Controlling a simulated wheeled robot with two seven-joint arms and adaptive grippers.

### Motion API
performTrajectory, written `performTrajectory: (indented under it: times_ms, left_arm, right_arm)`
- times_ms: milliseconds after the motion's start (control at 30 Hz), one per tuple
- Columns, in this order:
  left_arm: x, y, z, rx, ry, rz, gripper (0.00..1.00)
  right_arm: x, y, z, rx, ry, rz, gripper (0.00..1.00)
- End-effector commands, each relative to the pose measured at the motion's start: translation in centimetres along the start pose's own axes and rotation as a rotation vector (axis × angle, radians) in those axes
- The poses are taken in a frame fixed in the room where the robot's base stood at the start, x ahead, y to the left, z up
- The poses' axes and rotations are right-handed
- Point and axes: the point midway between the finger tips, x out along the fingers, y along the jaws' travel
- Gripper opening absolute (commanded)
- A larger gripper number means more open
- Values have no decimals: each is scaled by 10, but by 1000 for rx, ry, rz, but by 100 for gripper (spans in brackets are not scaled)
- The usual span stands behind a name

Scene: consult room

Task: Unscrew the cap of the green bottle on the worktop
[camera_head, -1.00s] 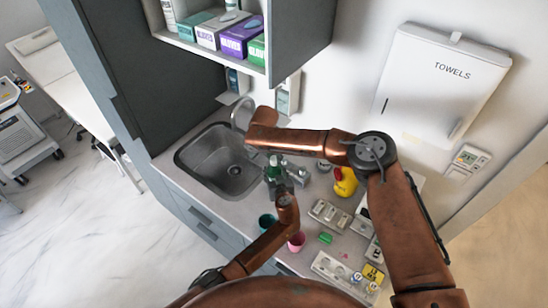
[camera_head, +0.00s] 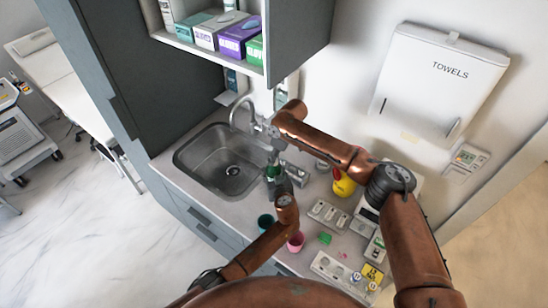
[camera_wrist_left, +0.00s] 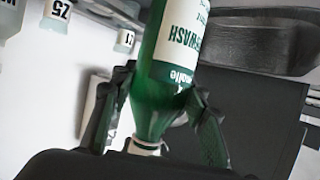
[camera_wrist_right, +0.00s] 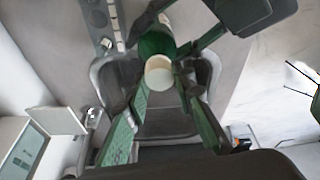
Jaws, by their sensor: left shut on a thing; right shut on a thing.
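The green bottle (camera_head: 271,171) is held above the worktop, just right of the sink. In the left wrist view it (camera_wrist_left: 155,110) has a white label, with its neck towards the bottom of the picture. My left gripper (camera_head: 279,183) has its dark fingers on both sides of the bottle, shut on it. The white cap (camera_wrist_right: 159,73) shows at the bottle's top in the right wrist view. My right gripper (camera_wrist_right: 163,84) is shut on the cap, with a finger on each side. In the head view my right gripper (camera_head: 274,153) is small and partly hidden. I cannot tell whether cap and neck are apart.
The sink (camera_head: 215,160) with its tap (camera_head: 242,108) is left of the grippers. A yellow container (camera_head: 343,184), pink cup (camera_head: 296,242), teal cup (camera_head: 265,222) and green block (camera_head: 324,238) stand on the worktop (camera_head: 225,208). Glove boxes (camera_head: 240,36) fill the cabinet above.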

Motion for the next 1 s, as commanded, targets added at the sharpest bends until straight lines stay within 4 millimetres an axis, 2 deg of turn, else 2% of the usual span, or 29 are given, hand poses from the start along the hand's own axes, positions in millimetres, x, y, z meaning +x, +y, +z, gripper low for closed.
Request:
performTrajectory:
  times_ms: [300, 500, 1000]
  left_arm:
    - [1, -2, 0, -1, 1, -4, 0]
    - [0, -2, 0, -1, 0, -4, 0]
    - [0, -2, 1, -1, -1, -4, 0]
  right_arm:
    - [0, 4, -1, -466, 4, -119, 0]
    - [0, 5, 0, -646, 7, -164, 0]
    - [-1, 5, -1, -643, 7, -161, 0]
